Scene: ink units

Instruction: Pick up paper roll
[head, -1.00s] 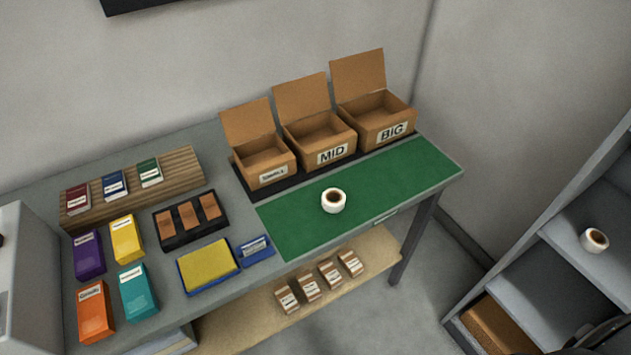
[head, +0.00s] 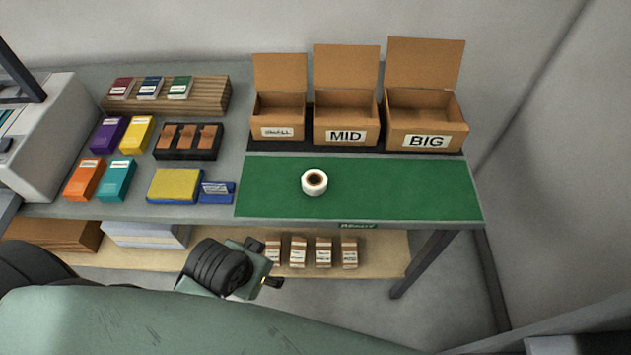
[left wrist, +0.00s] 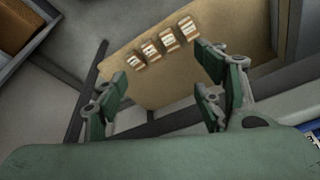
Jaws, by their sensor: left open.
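The paper roll (head: 314,183), white with a brown core, stands upright on the green mat (head: 400,190) on the table, below the MID box in the head view. My left gripper (head: 265,264) is in front of the table, lower than the roll and a little left of it, not touching it. In the left wrist view my left gripper (left wrist: 160,75) is open with nothing between its fingers. The roll does not show in the left wrist view. My right gripper is not in view.
Three open cardboard boxes, small, MID (head: 345,118) and BIG (head: 425,120), stand behind the mat. Coloured cartons, a yellow pad (head: 175,186) and a dark tray (head: 188,141) lie left. Several small packs (left wrist: 165,42) sit on the lower shelf (left wrist: 150,88). The mat around the roll is clear.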

